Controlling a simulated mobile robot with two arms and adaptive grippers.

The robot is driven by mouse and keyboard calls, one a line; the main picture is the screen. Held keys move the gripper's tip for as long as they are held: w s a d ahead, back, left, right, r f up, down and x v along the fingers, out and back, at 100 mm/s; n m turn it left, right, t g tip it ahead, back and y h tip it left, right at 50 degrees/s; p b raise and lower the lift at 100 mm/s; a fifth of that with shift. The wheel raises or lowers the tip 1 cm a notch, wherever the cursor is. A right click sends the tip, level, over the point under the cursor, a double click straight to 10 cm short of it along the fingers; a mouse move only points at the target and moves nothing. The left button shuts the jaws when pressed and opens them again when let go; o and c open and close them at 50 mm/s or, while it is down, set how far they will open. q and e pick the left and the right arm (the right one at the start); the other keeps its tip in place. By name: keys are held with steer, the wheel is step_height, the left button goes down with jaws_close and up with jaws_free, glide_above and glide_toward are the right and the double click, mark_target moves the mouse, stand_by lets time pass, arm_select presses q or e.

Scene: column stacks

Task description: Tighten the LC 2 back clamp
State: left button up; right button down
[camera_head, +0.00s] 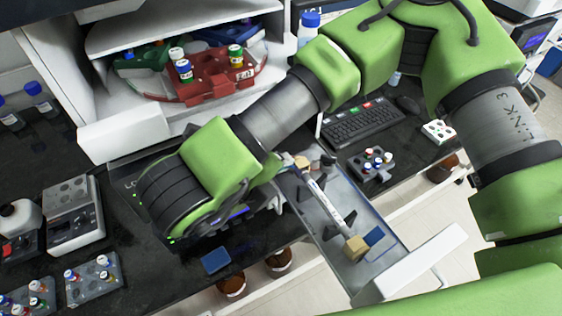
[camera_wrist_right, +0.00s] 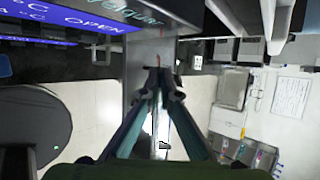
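A metal column tray (camera_head: 337,222) is pulled out over the bench's front edge. A slim pale column (camera_head: 324,197) lies along it. A clamp with tan and dark parts (camera_head: 302,163) sits at its back end, partly behind my right arm. Another tan clamp block (camera_head: 355,246) sits near its front end. I cannot read which LC unit this tray belongs to. My right gripper (camera_wrist_right: 163,86) has its fingertips together before a grey surface (camera_wrist_right: 148,58) in the wrist view; I cannot see anything held. My own wrist hides it in the head view. My left gripper is out of view.
A red rack (camera_head: 212,85) with vials stands in the open white unit behind. A keyboard (camera_head: 362,122) and a dark vial rack (camera_head: 371,165) lie right of the tray. A grey device (camera_head: 75,212) and vial holders (camera_head: 94,280) stand at left. Open floor shows at right.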

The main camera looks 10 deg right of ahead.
steer(key=shift+s+f, duration=0.1)
steer(key=c, duration=2.3)
jaws_free()
steer(key=v, duration=1.2)
